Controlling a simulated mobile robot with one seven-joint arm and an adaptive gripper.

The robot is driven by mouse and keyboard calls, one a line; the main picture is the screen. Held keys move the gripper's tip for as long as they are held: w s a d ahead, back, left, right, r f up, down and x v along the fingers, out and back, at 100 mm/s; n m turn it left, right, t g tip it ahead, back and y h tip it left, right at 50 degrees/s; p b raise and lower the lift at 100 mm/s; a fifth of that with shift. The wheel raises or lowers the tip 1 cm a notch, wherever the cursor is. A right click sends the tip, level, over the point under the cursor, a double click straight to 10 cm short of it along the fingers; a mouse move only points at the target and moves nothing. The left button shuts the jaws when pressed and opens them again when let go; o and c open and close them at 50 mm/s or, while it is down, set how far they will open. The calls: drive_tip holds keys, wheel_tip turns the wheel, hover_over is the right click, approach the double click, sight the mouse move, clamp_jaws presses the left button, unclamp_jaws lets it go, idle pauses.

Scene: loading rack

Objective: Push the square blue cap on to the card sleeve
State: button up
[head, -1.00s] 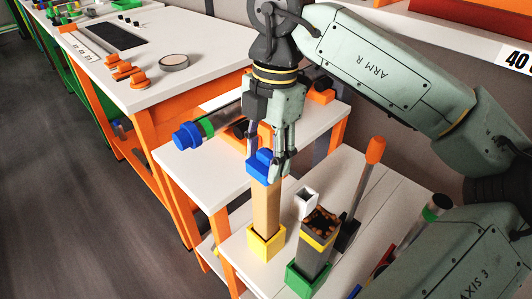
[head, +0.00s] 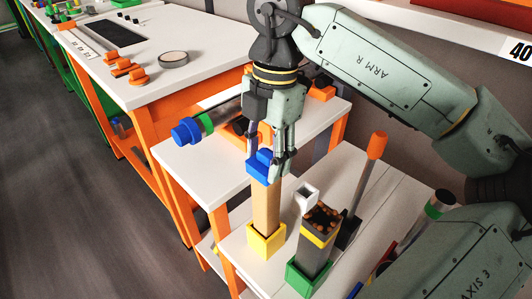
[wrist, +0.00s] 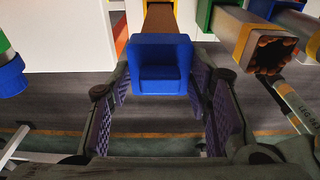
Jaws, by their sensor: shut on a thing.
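The square blue cap (head: 259,168) is between the fingers of my gripper (head: 272,160), which is shut on it. The tan card sleeve (head: 266,211) stands upright in a yellow square holder (head: 266,240), directly below the cap. In the head view the cap sits at the top of the sleeve, and I cannot tell how far it is on. In the wrist view the blue cap (wrist: 160,64) lies between the finger pads of my gripper (wrist: 165,85), and a short part of the card sleeve (wrist: 159,17) shows beyond it.
A dark square tube (head: 316,245) with a yellow band stands in a green holder (head: 308,276) to the right. A white square tube (head: 306,195) and an orange-topped rod (head: 376,146) stand close by. A blue-ended cylinder (head: 187,132) lies on the shelf behind.

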drive_tip(key=shift+f+b, duration=1)
drive_tip(key=shift+f, duration=0.1)
idle(1.9)
drive_tip(key=o, duration=0.9)
drive_tip(key=shift+r, duration=0.15)
wheel_tip(320, 180, up, 12)
drive_tip(key=w+d, duration=0.1)
